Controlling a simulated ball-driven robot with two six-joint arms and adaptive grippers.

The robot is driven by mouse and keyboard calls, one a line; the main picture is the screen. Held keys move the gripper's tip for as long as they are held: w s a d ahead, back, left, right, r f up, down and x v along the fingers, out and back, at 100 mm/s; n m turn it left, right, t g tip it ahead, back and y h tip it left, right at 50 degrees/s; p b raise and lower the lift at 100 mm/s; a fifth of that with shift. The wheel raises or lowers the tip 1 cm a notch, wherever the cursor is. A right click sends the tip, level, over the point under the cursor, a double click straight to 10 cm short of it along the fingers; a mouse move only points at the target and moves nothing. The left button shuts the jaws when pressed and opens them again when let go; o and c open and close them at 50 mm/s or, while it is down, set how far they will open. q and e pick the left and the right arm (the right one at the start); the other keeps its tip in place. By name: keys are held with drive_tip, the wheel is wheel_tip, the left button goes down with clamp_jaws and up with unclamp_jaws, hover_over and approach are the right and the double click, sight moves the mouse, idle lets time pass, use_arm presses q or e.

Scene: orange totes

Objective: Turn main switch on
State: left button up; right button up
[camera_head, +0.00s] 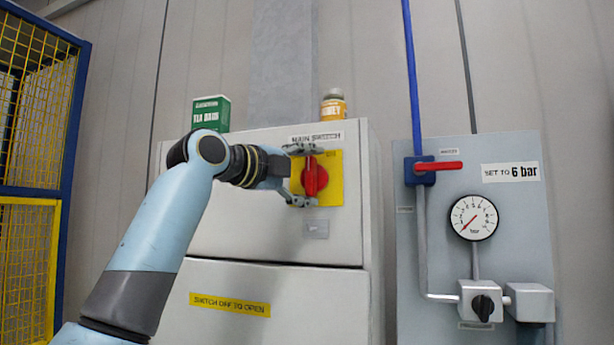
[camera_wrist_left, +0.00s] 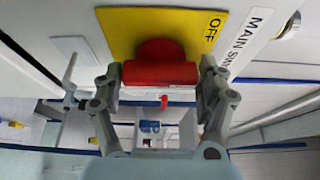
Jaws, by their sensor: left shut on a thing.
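The main switch is a red rotary handle (camera_head: 316,178) on a yellow plate (camera_head: 335,190), on the front of a light grey cabinet. Its handle looks about upright in the head view. The handle (camera_wrist_left: 160,73) fills the space between my fingers in the left wrist view, with the word OFF on the yellow plate (camera_wrist_left: 130,28) beside it. My left gripper (camera_head: 305,175) is shut on the handle, one finger at its upper end and one at its lower end. The other plate markings are too small to read surely. My right gripper is not in view.
A green box (camera_head: 210,113) and a small yellow-labelled bottle (camera_head: 333,105) stand on the cabinet (camera_head: 250,235). To the right, a panel (camera_head: 530,230) carries a red-handled valve (camera_head: 437,166), a gauge (camera_head: 473,217) and a black knob (camera_head: 483,307). A yellow mesh fence (camera_head: 28,250) stands left.

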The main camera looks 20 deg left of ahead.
use_arm(q)
drive_tip(key=shift+f, duration=0.2)
drive_tip(key=o, duration=1.2)
drive_tip(key=shift+r, duration=0.1)
drive_tip(key=shift+c, duration=0.2)
drive_tip(key=shift+s+a, duration=0.1)
drive_tip(key=shift+s, duration=0.1)
drive_tip(key=v, duration=1.1)
drive_tip(key=shift+s, duration=0.3)
drive_tip(key=shift+a, duration=0.15)
